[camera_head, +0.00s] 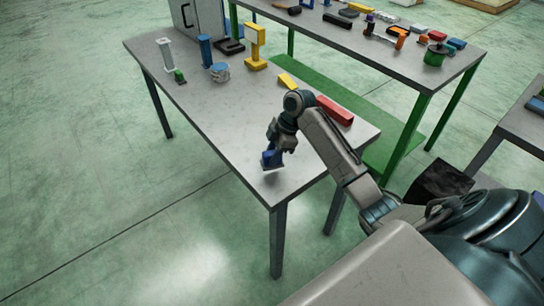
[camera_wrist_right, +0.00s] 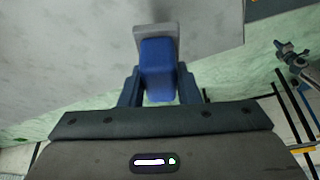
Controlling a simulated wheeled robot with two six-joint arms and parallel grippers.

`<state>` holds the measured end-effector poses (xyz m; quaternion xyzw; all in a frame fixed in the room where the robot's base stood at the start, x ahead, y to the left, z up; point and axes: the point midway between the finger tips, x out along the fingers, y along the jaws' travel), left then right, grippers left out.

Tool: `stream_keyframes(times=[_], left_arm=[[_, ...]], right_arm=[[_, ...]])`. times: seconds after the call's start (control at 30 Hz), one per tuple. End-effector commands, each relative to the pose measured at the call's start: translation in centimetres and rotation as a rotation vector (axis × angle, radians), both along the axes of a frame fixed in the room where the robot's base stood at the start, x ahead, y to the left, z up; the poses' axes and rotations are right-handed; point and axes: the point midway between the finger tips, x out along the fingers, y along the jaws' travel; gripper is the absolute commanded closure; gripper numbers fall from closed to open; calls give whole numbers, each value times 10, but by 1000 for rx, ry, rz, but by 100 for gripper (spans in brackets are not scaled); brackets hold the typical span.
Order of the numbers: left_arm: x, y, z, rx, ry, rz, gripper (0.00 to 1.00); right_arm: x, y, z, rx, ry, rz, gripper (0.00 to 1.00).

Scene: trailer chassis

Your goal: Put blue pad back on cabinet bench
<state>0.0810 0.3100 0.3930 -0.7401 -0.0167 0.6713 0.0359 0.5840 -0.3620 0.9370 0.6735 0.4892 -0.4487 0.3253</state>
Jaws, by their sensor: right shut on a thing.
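My right gripper (camera_head: 270,158) is over the near right part of the grey bench (camera_head: 225,120). In the right wrist view my right gripper (camera_wrist_right: 160,88) is shut on the blue pad (camera_wrist_right: 158,62), which sits between its fingers with a grey piece (camera_wrist_right: 153,30) at its far end. In the head view the blue pad (camera_head: 267,160) shows small below the gripper, close to the bench top. I cannot tell whether it touches the bench. My left gripper is not in view.
A red bar (camera_head: 335,111), yellow parts (camera_head: 255,48), a blue upright part (camera_head: 205,52), a round grey-blue part (camera_head: 220,72) and a white stand (camera_head: 165,55) are on the bench. A green-legged table (camera_head: 370,55) with several items stands behind. The bench's front middle is clear.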

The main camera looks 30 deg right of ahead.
Motion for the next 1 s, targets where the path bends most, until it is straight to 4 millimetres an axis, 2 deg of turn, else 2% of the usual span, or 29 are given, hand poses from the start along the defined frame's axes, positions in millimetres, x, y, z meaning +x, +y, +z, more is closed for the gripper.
stream_keyframes(times=[0.17, 0.4, 0.77, 0.8, 0.9, 1.0], left_arm=[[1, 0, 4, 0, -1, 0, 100], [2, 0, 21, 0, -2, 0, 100], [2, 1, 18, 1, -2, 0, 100], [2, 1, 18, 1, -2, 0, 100], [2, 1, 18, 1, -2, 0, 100], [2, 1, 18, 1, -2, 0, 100]], right_arm=[[8, -2, -2, 0, 1, 0, 92], [7, -2, -30, 1, 4, 1, 92], [8, -2, -39, 0, 0, 0, 92], [8, -2, -39, -1, 1, 0, 67], [8, -2, -39, -1, 1, 0, 49], [8, -2, -39, -1, 1, 0, 49]])
